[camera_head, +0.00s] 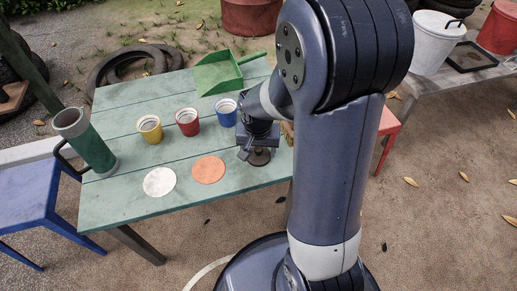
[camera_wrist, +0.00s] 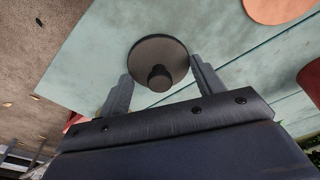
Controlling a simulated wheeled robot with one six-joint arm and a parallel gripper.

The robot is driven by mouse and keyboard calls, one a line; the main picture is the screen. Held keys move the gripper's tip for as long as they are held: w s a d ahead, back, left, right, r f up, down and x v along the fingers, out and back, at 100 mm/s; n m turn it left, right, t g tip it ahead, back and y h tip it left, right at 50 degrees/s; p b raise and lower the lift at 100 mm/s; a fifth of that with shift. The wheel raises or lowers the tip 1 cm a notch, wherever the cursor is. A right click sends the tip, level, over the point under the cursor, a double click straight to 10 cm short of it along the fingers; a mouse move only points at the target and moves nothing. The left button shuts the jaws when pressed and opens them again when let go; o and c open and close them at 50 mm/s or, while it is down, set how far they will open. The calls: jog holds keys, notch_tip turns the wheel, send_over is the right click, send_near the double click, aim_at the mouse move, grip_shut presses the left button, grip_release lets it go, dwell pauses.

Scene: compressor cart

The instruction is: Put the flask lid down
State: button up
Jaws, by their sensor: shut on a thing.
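The flask lid (camera_wrist: 150,48) is a dark round disc with a knob. In the wrist view it sits between the fingers of my gripper (camera_wrist: 160,68), which is shut on it. In the head view the lid (camera_head: 259,158) shows under my gripper (camera_head: 257,149), at the right end of the green table (camera_head: 130,205). It is very low over the tabletop or on it; I cannot tell which. The green flask (camera_head: 92,148), with a grey rim and dark handle, stands upright at the table's left end, with no lid on its top.
Yellow (camera_head: 149,130), red (camera_head: 187,124) and blue (camera_head: 223,115) cups stand in a row behind a white disc (camera_head: 160,182) and an orange disc (camera_head: 208,170). A green dustpan-like tray (camera_head: 217,76) lies at the back. The table's front right is bare.

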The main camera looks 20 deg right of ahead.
aim_at(258, 159)
jog(key=shift+f, duration=0.1)
jog(key=shift+f, duration=0.15)
jog(key=o, duration=1)
jog(key=r+p, duration=0.1)
jog(key=r, duration=0.3)
jog(key=s+r+p, duration=0.1)
jog(key=r, duration=0.3)
jog(key=r+p, duration=0.2)
jog(key=r, duration=0.2)
jog(key=shift+s+a+r, duration=0.2)
jog(key=shift+s+a, duration=0.15)
